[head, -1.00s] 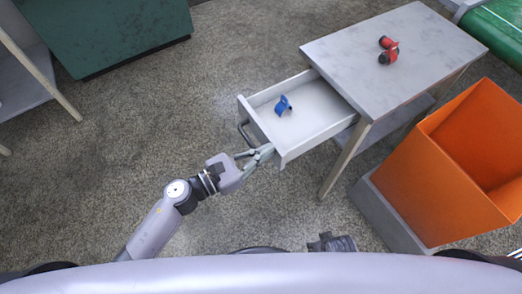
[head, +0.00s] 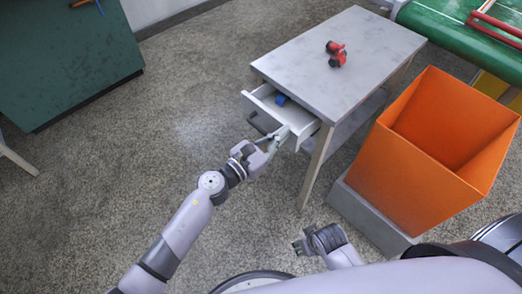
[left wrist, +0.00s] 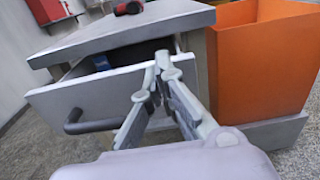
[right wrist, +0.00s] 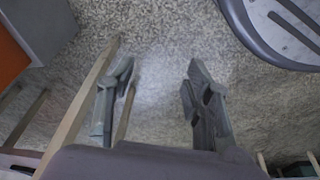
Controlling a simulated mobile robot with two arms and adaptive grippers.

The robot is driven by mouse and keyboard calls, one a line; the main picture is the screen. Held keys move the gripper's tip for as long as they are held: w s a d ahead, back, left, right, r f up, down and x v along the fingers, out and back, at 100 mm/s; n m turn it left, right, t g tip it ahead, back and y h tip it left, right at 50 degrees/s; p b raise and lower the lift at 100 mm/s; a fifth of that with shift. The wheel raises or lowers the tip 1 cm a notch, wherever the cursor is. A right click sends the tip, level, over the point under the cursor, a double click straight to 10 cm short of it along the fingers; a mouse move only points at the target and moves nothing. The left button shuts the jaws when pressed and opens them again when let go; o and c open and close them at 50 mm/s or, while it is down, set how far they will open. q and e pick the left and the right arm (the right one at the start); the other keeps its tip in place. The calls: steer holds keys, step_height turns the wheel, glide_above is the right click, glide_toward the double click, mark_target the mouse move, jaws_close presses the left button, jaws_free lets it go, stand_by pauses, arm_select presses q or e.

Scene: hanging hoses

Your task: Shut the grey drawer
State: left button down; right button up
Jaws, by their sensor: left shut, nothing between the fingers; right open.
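The grey drawer (head: 262,108) sticks partly out of the small grey-topped table (head: 335,60). A blue object (head: 281,99) lies inside it, partly under the tabletop. In the left wrist view the drawer front (left wrist: 95,100) carries a dark bar handle (left wrist: 85,124). My left gripper (head: 272,138) is shut and empty at the right part of the drawer front. In the left wrist view its fingertips (left wrist: 162,68) overlap the front's top edge near its right end; they look to be touching it. My right gripper (head: 302,246) is open and empty, low over the floor; its spread fingers (right wrist: 158,75) show in the right wrist view.
A red object (head: 337,54) lies on the tabletop. An orange bin (head: 425,185) on a grey base (head: 365,212) stands right of the table. A green cabinet (head: 65,65) is at the far left. The floor (head: 150,150) left of the drawer is clear.

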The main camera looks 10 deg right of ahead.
arm_select(q)
steer(key=b+x, duration=0.1)
steer(key=x, duration=0.3)
steer(key=shift+w+d, duration=0.25)
steer(key=shift+d, duration=0.15)
arm_select(e)
steer(key=shift+w+r, duration=0.2)
steer(key=shift+r, duration=1.1)
steer(key=shift+w+r, duration=0.2)
steer(key=shift+r, duration=1.1)
